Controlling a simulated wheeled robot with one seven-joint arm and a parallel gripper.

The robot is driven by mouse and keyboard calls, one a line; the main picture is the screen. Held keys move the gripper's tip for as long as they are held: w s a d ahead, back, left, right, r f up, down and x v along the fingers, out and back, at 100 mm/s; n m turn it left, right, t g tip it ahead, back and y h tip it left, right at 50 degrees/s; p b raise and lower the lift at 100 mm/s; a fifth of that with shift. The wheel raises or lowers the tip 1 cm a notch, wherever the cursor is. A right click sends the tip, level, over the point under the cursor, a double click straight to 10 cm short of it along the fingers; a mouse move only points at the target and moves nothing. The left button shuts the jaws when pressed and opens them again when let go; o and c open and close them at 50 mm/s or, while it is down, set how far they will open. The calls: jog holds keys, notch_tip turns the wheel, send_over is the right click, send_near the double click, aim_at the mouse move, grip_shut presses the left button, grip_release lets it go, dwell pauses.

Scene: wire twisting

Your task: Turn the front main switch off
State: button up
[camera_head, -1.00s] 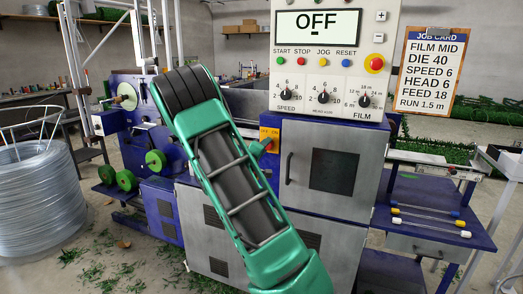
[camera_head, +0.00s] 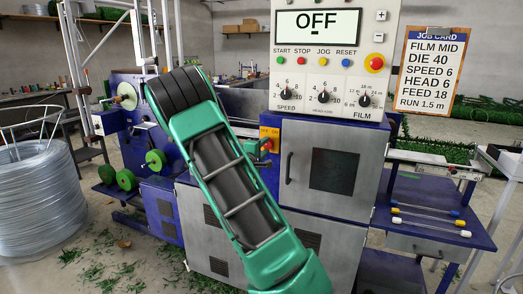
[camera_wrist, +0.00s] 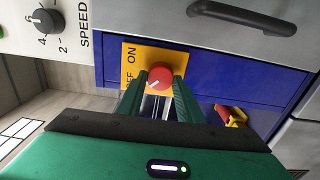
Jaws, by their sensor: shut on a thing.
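The front main switch is a red round knob (camera_wrist: 160,73) on a yellow-orange plate (camera_wrist: 133,48) marked ON and OFF; the plate also shows in the head view (camera_head: 270,132). My gripper (camera_wrist: 159,82) has its two green fingers on either side of the knob, shut on it. In the wrist view, the knob's white mark points to the lower left, toward the OFF side of the plate. In the head view, my gripper and wrist partly hide the switch. The machine's display (camera_head: 317,23) reads OFF.
A grey cabinet door with a dark handle (camera_wrist: 243,17) is close to the switch. The SPEED dial (camera_wrist: 47,21) lies left in the wrist view. A red emergency button (camera_head: 375,63) is on the upper panel. A wire coil (camera_head: 38,205) stands at the left.

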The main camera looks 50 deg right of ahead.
jog(key=o, duration=1)
jog(key=shift+w+f, duration=0.1)
jog(key=v, duration=1)
jog(key=shift+a, duration=0.35)
jog(key=shift+f, duration=0.1)
